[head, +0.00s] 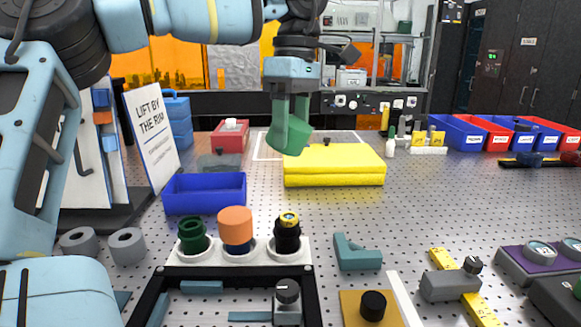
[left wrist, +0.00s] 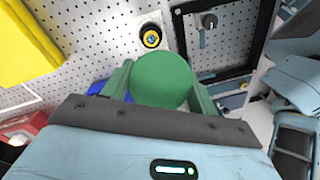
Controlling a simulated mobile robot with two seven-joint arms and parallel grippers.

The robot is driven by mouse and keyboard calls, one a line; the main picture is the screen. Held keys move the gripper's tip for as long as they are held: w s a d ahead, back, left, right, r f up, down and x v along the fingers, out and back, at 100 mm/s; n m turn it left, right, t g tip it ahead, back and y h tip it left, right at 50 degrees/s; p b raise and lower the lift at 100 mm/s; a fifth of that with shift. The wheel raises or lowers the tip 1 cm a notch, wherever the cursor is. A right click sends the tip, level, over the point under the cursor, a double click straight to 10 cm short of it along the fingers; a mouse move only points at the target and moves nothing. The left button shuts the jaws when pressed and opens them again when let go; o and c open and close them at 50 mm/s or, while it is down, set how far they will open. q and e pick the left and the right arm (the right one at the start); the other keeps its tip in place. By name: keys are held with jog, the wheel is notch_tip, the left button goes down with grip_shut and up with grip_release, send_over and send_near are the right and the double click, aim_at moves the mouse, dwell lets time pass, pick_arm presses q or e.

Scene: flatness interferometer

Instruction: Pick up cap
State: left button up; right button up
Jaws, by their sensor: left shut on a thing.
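My left gripper (head: 289,122) is shut on a green cap (head: 289,139) and holds it in the air above the bench, behind the white rack. The cap hangs tilted in the head view. In the left wrist view the cap (left wrist: 160,80) shows its round green face between the two fingers (left wrist: 160,86). The white rack (head: 262,252) holds a dark green open-topped cylinder (head: 193,235), an orange-capped cylinder (head: 236,226) and a black cylinder with a yellow ring on top (head: 287,234). My right gripper is not in view.
A yellow block (head: 335,168) lies behind the rack, right of a blue bin (head: 204,193). A "Lift by the rim" sign (head: 152,133) stands left. A black frame (head: 160,300) is in front. Perforated bench is clear at centre right; coloured bins (head: 456,133) stand back right.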

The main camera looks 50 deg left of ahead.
aim_at(292, 120)
pick_arm(q)
notch_tip(292, 120, up, 9)
jog(key=shift+r+p, duration=0.1)
jog(key=shift+p, duration=0.65)
jog(key=shift+r, duration=0.65)
jog(key=shift+t+h, duration=0.7)
jog(key=shift+h, duration=0.2)
jog(key=a+f, duration=0.1)
jog(key=f, duration=0.2)
jog(key=a+f+p, duration=0.1)
jog(key=f, duration=0.3)
jog(key=a+f+p, duration=0.1)
jog(key=f, duration=0.2)
jog(key=shift+w+a+f, duration=0.15)
jog(key=shift+w+a, duration=0.1)
jog(key=f, duration=0.2)
jog(key=d+f+t+h+p, duration=0.1)
jog(key=f, duration=0.2)
jog(key=s+d+f+h, duration=0.1)
jog(key=f, duration=0.1)
jog(key=shift+d+f+m+p, duration=0.2)
jog(key=shift+f+m+p, duration=0.1)
jog(key=shift+p, duration=0.05)
jog(key=shift+d+f, duration=0.15)
jog(key=shift+f, duration=0.05)
jog(key=shift+f, duration=0.2)
jog(key=shift+f, duration=0.45)
jog(key=shift+f+b, duration=0.65)
jog(key=shift+f, duration=1.1)
